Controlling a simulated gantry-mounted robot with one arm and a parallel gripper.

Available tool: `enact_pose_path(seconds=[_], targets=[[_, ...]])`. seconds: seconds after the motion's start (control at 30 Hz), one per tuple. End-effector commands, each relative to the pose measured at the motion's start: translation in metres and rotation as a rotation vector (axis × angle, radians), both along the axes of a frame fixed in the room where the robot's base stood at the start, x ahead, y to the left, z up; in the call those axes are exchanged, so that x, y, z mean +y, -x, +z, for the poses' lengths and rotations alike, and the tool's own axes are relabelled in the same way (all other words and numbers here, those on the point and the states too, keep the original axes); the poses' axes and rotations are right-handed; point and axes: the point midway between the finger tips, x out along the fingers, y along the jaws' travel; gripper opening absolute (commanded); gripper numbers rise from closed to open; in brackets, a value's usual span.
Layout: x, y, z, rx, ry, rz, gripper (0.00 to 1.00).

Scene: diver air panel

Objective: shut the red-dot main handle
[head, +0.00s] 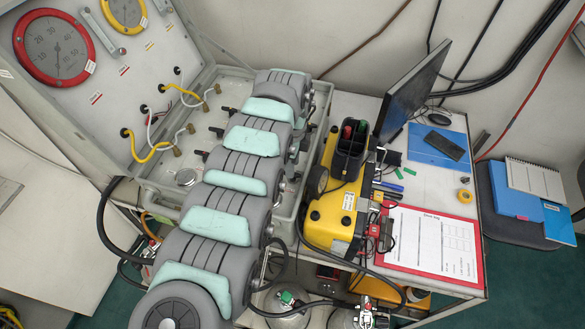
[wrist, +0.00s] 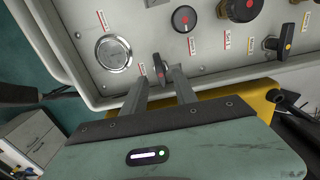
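The red-dot main handle (wrist: 159,69) is a small black lever with a red dot, on the light grey panel (wrist: 205,68) in the wrist view. It stands roughly upright in the picture. My gripper (wrist: 160,76) is open, with one finger on each side of the handle near its tips. I cannot tell whether either finger touches it. In the head view my arm fills the middle, and neither the gripper nor this handle can be made out.
A yellow case (head: 333,215) and red-framed sheet (head: 430,243) lie right of my arm in the head view.

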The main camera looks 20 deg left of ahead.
Motion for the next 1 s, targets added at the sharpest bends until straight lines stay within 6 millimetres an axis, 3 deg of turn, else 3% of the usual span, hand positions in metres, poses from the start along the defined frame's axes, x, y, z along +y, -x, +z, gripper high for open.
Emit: enact_pose_path(seconds=[0.2,0.43,0.87,0.97,1.0], targets=[[0.001,-0.003,0.047,-0.009,-0.003,-0.002,0.34],[0.0,-0.002,0.076,-0.005,-0.001,-0.002,0.34],[-0.001,-0.003,0.081,-0.009,0.002,0.001,0.34],[-0.006,-0.021,0.076,-0.072,0.026,0.027,0.34],[-0.008,-0.036,0.074,-0.124,0.044,0.05,0.34]])
